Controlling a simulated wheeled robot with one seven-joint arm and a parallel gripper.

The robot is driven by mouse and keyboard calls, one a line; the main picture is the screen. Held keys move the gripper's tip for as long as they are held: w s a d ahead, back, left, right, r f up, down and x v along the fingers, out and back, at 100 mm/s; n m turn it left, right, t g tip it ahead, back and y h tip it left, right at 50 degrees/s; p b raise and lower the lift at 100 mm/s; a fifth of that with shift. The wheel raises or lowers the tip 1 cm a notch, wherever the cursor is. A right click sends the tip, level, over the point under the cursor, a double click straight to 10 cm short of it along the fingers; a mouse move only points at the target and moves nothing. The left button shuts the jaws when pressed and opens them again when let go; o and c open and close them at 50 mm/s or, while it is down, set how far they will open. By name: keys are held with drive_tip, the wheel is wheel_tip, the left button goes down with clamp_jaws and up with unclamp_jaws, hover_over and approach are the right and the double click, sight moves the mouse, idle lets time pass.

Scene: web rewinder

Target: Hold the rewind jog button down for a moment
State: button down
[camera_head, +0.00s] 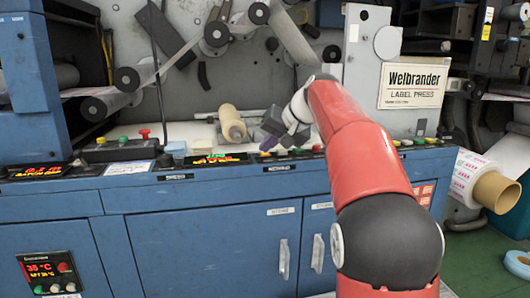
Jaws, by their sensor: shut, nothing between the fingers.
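The control strip along the top front of the blue cabinet carries several small coloured buttons. A group of them, with a green button (297,150) and a red button (317,148), sits just right of my gripper, above a small dark label plate (282,169). The lettering is too small to read, so I cannot tell which button is the rewind jog. My gripper (266,143) is shut and empty, pointing down and left over the strip near this group. Its dark body hides part of the counter behind. I cannot tell whether the fingertips touch a button.
Farther left are more buttons, including a red one (144,133). A tan roll (231,122) stands behind on the counter. My red arm covers the strip's right part.

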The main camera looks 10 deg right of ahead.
sight(268, 155)
drive_tip(key=shift+r+p, duration=0.95)
drive_tip(key=shift+p, duration=0.05)
drive_tip(key=shift+r, duration=0.1)
wheel_tip(268, 155, up, 3)
drive_tip(key=p, duration=0.3)
drive_tip(key=shift+r, duration=0.9)
